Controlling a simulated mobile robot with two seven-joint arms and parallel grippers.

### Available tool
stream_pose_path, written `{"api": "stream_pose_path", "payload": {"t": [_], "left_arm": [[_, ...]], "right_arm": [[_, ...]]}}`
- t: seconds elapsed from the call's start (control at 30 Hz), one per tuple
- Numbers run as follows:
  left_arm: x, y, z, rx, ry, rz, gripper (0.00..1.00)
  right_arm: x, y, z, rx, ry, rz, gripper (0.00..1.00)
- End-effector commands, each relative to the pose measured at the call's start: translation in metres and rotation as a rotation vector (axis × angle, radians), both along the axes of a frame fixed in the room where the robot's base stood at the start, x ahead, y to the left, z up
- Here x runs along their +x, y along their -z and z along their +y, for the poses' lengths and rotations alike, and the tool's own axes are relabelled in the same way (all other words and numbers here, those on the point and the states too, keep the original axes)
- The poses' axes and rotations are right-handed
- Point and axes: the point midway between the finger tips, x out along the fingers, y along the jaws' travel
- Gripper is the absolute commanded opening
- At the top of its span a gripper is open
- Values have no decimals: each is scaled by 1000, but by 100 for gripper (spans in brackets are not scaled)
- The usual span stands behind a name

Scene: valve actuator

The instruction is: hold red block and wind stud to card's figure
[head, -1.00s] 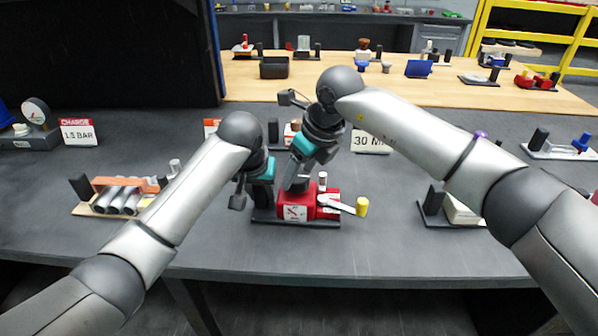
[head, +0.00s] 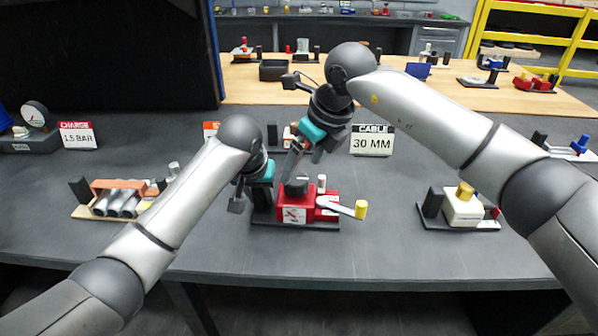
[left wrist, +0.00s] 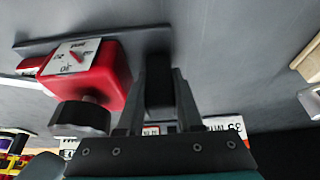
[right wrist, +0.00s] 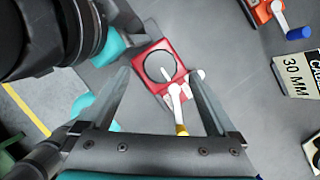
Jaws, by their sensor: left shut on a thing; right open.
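The red block (head: 326,213) stands on a dark base on the table, with a printed dial plate on its front. A dark round knob (head: 296,187), perhaps the stud, sits on top; its pale line shows in the right wrist view (right wrist: 160,67). A white lever with a yellow end (head: 361,209) sticks out to the right. My left gripper (left wrist: 158,85) is shut on the black post beside the red block, not on the red body. My right gripper (head: 293,168) is open and empty above the knob. The "CABLE 30 MM" card (head: 372,141) stands behind.
A "CHARGE 1.5 BAR" card (head: 77,135) stands at left, near a rack of grey tubes (head: 118,203). A cream block with a yellow top (head: 463,206) is at right. Another card behind is mostly hidden by my left arm. The table's front strip is clear.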

Motion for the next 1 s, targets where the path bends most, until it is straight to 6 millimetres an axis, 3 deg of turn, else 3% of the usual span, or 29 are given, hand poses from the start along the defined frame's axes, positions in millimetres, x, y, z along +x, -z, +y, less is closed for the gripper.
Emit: {"api": "stream_pose_path", "payload": {"t": [0.2,0.4,0.87,0.9,1.0], "left_arm": [[-3,7,3,9,-3,17,0],[-4,7,3,9,-3,18,0],[-4,7,3,10,-3,19,0],[-4,7,3,10,-3,19,36],[-3,7,3,9,-3,18,47]], "right_arm": [[-11,-46,-15,1,1,-6,94],[-19,-70,-22,2,1,-2,94],[-21,-77,-24,2,0,-1,94],[-21,-77,-24,2,0,-1,94],[-21,-77,-24,2,1,-1,94]]}}
